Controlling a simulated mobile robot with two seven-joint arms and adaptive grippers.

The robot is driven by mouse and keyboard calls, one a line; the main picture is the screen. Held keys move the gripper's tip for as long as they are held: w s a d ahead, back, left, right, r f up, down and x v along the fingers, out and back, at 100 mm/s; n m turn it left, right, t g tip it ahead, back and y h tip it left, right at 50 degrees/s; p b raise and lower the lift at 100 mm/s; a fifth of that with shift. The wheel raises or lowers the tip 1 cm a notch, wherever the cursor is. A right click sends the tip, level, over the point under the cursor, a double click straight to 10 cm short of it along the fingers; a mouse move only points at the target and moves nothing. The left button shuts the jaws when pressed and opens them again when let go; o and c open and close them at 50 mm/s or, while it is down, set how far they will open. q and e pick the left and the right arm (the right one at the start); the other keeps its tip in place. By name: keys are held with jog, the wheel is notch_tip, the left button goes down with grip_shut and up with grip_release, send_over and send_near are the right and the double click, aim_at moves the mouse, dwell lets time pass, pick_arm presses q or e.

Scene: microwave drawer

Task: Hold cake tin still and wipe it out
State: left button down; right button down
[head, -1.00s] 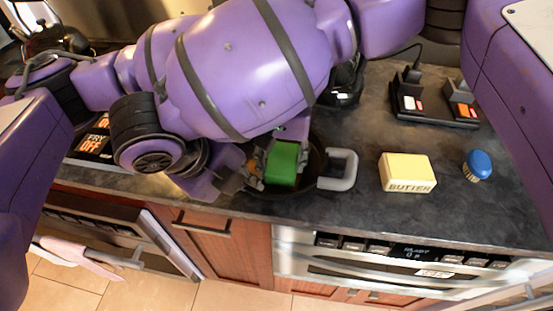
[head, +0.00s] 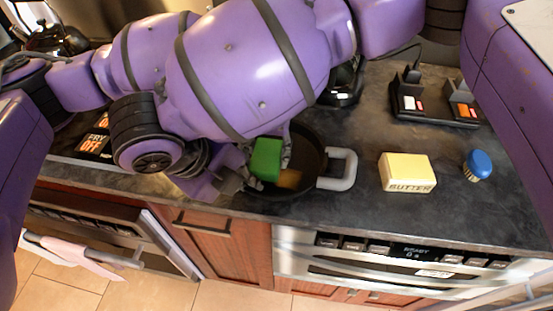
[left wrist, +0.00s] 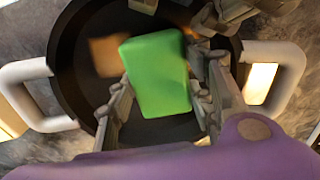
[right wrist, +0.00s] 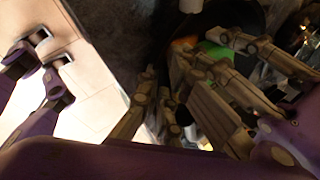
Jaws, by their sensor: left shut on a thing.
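The cake tin (head: 312,152) is a dark round pan on the counter with pale grey loop handles. In the left wrist view the tin (left wrist: 72,60) shows both handles. A green block, seemingly a sponge (head: 266,158), is inside the tin's outline. My left gripper (left wrist: 160,100) is shut on the sponge (left wrist: 157,72), with a finger along each side. A brown-orange patch (head: 289,178) shows on the tin's floor beside the sponge. My right gripper (right wrist: 170,100) is at the tin's near-left side; whether its fingers grip the rim or handle is unclear.
A yellow butter block (head: 407,173) and a blue-topped brush or shaker (head: 477,165) stand right of the tin. A black switch unit (head: 435,105) is behind them. The counter's front edge runs close to the tin, above ovens and drawers.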

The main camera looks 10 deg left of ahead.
aim_at(286, 170)
pick_arm(q)
jog(key=shift+a+f, duration=0.1)
jog(key=shift+a, duration=0.15)
jog(key=shift+s+d+f, duration=0.1)
jog(key=shift+s+d, duration=0.05)
jog(key=shift+d, duration=0.5)
jog(key=shift+s+d+f, duration=0.1)
jog(key=shift+d, duration=0.5)
jog(key=shift+s+d, duration=0.2)
jog(key=shift+d, duration=0.8)
jog(key=shift+w+a+r, duration=0.1)
jog(key=shift+w+a, duration=0.05)
jog(key=shift+a, duration=0.6)
jog(key=shift+w+a+r, duration=0.1)
jog(key=shift+w+a, duration=0.05)
jog(key=shift+a, duration=0.65)
jog(key=shift+w+a+r, duration=0.1)
jog(key=shift+w+a, duration=0.05)
jog(key=shift+a, duration=0.6)
jog(key=shift+s+d+f, duration=0.15)
jog(key=shift+s+d, duration=0.05)
jog(key=shift+d, duration=0.95)
jog(key=shift+s+d+f, duration=0.1)
jog(key=shift+s+d, duration=0.1)
jog(key=shift+d, duration=0.9)
jog(key=shift+d+r, duration=0.1)
